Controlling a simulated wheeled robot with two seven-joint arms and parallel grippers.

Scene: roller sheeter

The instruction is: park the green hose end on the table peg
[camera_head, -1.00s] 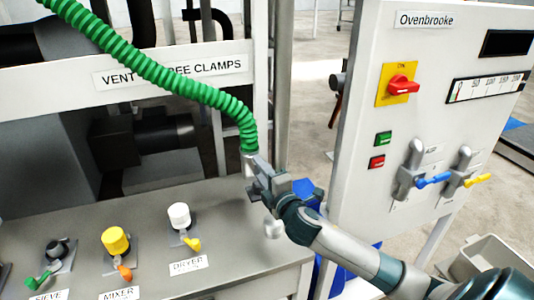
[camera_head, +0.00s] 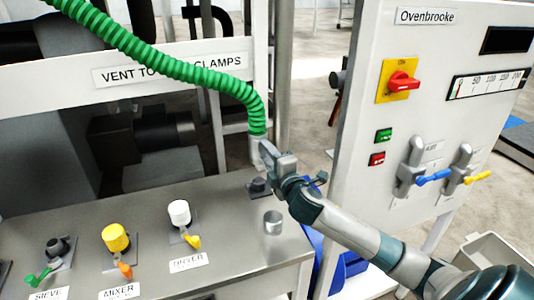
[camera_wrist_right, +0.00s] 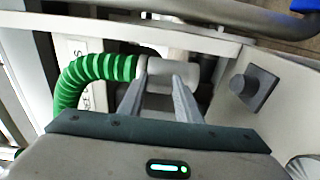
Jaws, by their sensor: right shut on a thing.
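The green ribbed hose (camera_head: 175,76) comes down from the upper left and ends in a pale cuff (camera_head: 255,145). My right gripper (camera_head: 264,153) is shut on this cuff and holds it above the table's back right corner. In the right wrist view the cuff (camera_wrist_right: 180,72) lies across between the two fingers (camera_wrist_right: 160,95). A dark grey peg on a square plate (camera_head: 258,187) stands on the table below the gripper, apart from the cuff; it also shows in the right wrist view (camera_wrist_right: 250,86). My left gripper is not in view.
A short silver cylinder (camera_head: 273,222) stands on the grey table (camera_head: 225,232) near its right edge. White (camera_head: 179,212), yellow (camera_head: 115,237) and dark (camera_head: 57,248) ports with levers are to the left. The control panel (camera_head: 430,120) stands at the right.

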